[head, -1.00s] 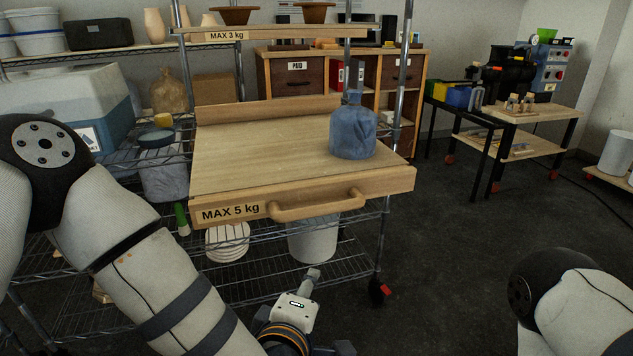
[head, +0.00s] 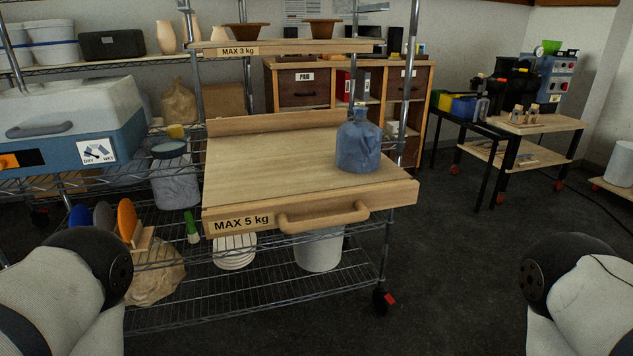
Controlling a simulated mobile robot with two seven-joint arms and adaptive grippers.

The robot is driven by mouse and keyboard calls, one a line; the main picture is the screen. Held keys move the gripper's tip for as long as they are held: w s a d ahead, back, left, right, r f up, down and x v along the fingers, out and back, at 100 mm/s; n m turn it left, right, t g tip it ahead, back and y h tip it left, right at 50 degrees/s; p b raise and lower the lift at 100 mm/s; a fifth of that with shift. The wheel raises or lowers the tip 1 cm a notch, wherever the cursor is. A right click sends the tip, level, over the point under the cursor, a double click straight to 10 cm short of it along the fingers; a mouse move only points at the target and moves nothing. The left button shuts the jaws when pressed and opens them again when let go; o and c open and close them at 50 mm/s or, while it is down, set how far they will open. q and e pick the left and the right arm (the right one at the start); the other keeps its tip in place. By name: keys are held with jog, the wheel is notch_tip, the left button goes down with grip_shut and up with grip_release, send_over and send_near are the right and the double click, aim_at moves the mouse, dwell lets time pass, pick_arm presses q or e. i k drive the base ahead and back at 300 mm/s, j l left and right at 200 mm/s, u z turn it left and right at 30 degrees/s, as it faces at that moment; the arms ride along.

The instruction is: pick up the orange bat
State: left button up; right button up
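The orange bat (head: 127,220) is a thin disc standing on edge on the wire shelf at the lower left of the head view. It stands in a row with a grey bat (head: 103,216) and a blue bat (head: 80,216), at the right end. A pale wooden piece (head: 143,239) shows against its right side. My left arm's black joint hides the lower part of the row. Neither of my grippers is in view; only upper arm parts show at the bottom left and bottom right.
A pulled-out wooden board (head: 270,165) with a handle juts forward, bearing a blue jug (head: 359,142). A brown sack (head: 158,272), a green-handled thing (head: 192,227) and a white bucket (head: 319,249) are below. Open floor (head: 460,270) lies right.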

aim_at(127, 215)
jog(key=u, duration=1.35)
